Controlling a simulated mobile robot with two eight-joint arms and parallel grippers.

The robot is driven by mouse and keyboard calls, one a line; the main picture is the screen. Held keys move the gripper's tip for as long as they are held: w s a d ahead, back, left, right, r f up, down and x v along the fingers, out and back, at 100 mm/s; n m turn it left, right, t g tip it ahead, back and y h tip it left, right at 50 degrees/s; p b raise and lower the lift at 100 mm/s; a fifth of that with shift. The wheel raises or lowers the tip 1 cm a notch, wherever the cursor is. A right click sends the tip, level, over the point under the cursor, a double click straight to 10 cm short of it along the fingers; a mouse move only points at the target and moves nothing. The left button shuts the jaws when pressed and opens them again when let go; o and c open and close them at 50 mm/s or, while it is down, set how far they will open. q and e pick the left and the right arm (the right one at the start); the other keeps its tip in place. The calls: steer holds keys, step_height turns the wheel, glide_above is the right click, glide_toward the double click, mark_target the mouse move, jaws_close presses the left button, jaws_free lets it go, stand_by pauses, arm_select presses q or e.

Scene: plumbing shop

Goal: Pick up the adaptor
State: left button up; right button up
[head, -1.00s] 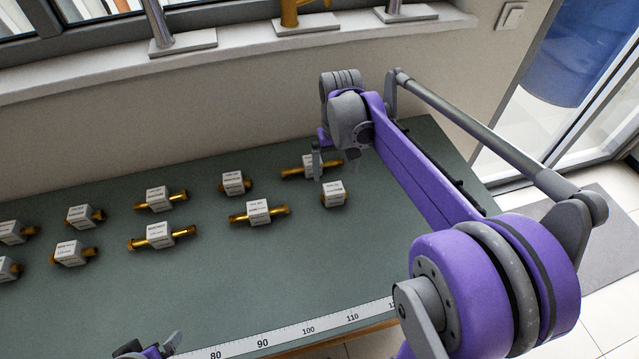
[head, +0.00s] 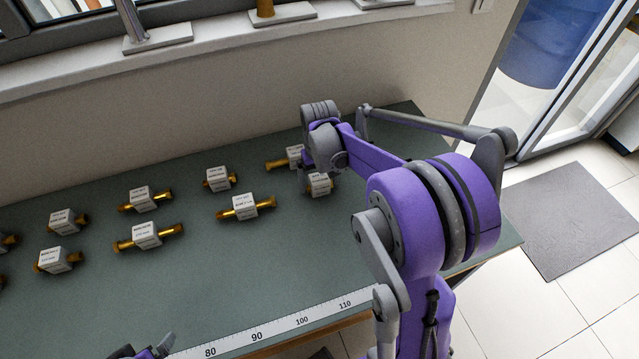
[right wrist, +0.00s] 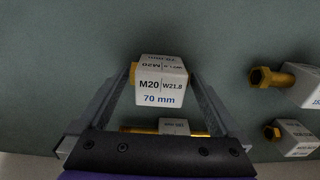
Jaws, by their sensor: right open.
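Several adaptors, white labelled blocks with brass ends, stand in two rows on the green table (head: 200,290). The front-right adaptor (head: 319,187) is partly behind my right gripper (head: 309,182) in the head view. The right wrist view shows this adaptor (right wrist: 161,84), marked M20, W21.8 and 70 mm, between the spread fingers of my right gripper (right wrist: 163,82). I cannot tell whether the fingers touch it. The back-right adaptor (head: 277,163) is close by, partly hidden by the gripper. My left gripper (head: 147,350) shows only in part at the bottom edge; its jaws are unclear.
Other adaptors, such as a long one (head: 246,207) and a short one (head: 218,179), stand left of my right gripper. A white ruler strip (head: 278,327) runs along the table's front edge. The wall and windowsill (head: 200,38) bound the back.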

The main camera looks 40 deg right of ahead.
steer(key=shift+c, duration=0.2)
steer(key=c, duration=1.1)
